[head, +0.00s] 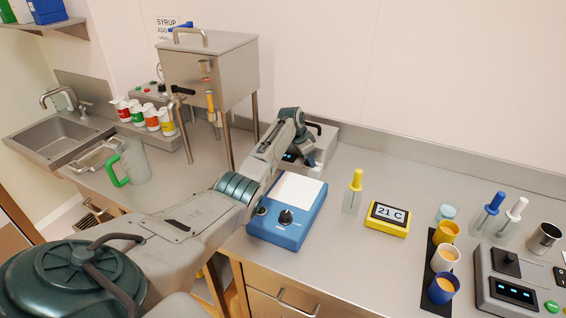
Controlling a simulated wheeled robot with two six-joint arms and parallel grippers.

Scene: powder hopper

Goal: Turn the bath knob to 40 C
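A steel box with a small dark display and a black handle, which looks like the bath (325,141), stands against the back wall behind the blue unit. My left arm covers part of its front, and I cannot make out its knob. My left gripper (305,151) is at the end of that arm, right by the front of the box. Its fingers are too small and hidden to tell open from shut, or whether they touch a knob. A yellow thermometer display (387,217) on the counter reads 21 C. My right gripper is not in view.
A blue unit with a white top and a black knob (286,217) stands in front of the bath, beside my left forearm. A bottle with a yellow top (354,190) stands to the right. Several coloured cups and a grey control box (520,285) fill the right side.

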